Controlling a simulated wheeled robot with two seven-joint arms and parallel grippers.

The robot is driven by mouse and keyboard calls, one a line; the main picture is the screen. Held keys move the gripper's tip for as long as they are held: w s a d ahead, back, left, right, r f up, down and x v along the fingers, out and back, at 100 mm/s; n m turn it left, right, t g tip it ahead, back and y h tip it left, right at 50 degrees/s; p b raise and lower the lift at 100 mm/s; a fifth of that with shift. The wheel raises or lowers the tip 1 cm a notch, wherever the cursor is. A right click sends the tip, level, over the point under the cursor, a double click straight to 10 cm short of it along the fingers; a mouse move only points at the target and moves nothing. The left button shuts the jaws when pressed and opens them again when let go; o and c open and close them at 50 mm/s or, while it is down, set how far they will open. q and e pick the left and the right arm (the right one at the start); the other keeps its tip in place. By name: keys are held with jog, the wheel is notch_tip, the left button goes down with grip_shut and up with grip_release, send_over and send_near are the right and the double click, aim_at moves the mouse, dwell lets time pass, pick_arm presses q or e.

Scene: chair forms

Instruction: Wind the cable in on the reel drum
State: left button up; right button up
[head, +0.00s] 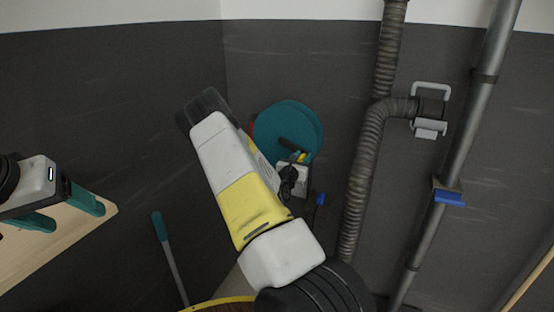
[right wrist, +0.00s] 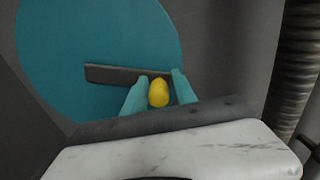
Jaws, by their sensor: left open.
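The reel drum is a teal disc (head: 290,126) by the dark wall, and it fills the upper left of the right wrist view (right wrist: 95,45). A dark crank bar (right wrist: 112,75) lies across its face, with a yellow knob (right wrist: 158,93) at its end. My right gripper (right wrist: 160,84) has its teal fingers close on both sides of the knob, shut on it. In the head view, my right gripper (head: 300,158) is at the drum, partly hidden by my arm. A blue plug (head: 320,199) hangs below on a thin dark cable. My left gripper (head: 62,212) is open and empty, far left.
A light wooden board (head: 70,235) is at the lower left, below my left gripper. A ribbed hose (head: 365,165) and a grey pipe (head: 455,150) with a blue clip run up the wall to the right. A teal-handled stick (head: 160,228) leans at the left wall.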

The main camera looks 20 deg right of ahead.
jog(key=shift+s+d+r, duration=0.1)
jog(key=shift+s+r, duration=0.05)
jog(key=shift+r, duration=0.2)
jog(key=shift+s+r, duration=0.1)
jog(key=shift+r, duration=2.25)
jog(key=o, duration=0.7)
jog(key=shift+o, duration=0.2)
jog(key=v, duration=1)
